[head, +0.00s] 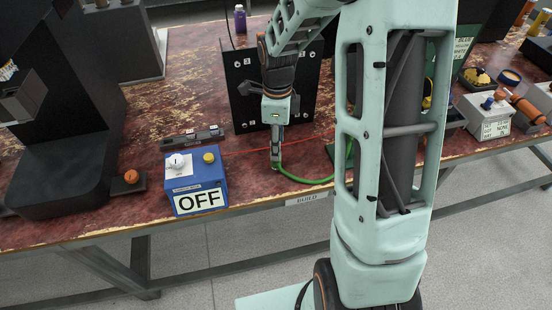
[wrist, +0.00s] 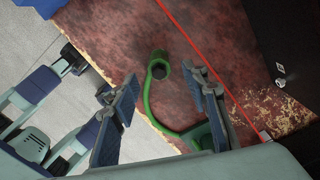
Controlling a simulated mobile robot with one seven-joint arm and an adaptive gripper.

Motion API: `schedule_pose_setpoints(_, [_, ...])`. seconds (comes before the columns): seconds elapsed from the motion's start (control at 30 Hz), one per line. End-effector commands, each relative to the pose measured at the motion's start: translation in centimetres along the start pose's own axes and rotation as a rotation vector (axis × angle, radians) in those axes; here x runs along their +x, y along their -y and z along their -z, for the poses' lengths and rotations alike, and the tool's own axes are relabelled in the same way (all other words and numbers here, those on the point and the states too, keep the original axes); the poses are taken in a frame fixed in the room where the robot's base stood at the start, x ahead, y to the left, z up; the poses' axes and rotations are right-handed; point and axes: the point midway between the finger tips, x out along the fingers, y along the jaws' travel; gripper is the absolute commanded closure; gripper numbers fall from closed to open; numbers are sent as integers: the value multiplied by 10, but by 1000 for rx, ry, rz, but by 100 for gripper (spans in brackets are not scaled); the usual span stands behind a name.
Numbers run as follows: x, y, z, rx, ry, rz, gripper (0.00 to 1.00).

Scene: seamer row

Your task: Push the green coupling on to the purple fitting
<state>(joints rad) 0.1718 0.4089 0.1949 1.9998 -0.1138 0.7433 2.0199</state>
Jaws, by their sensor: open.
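The green coupling, on the end of a green hose, shows in the wrist view (wrist: 159,67) as a green ring around a dark round centre. It lies beyond and between my fingertips, with no visible contact. My gripper (wrist: 163,92) is open, one finger on each side. In the head view my gripper (head: 277,150) points down at the bench front, before a black panel, and hides most of the coupling. The green hose (head: 305,181) runs right from there.
The black panel (head: 240,88) with white labels stands behind my gripper. A blue box (head: 196,180) reading OFF is left of it. A red line (wrist: 225,75) crosses the bench. A small purple container (head: 240,18) stands at the back. Bench between box and black machine holds an orange button.

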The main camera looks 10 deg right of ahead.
Motion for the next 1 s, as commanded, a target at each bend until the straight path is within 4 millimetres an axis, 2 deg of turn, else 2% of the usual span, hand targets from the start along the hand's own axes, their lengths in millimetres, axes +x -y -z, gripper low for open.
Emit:
schedule_pose_setpoints(0.13, [7, 0, 0, -1, -1, -2, 58])
schedule_pose_setpoints(0.43, [48, -1, -2, -2, 0, -2, 58])
schedule_pose_setpoints(0.83, [52, 0, -2, 0, 0, 0, 58])
schedule_pose_setpoints(1.0, [52, 0, -2, 0, 0, 0, 76])
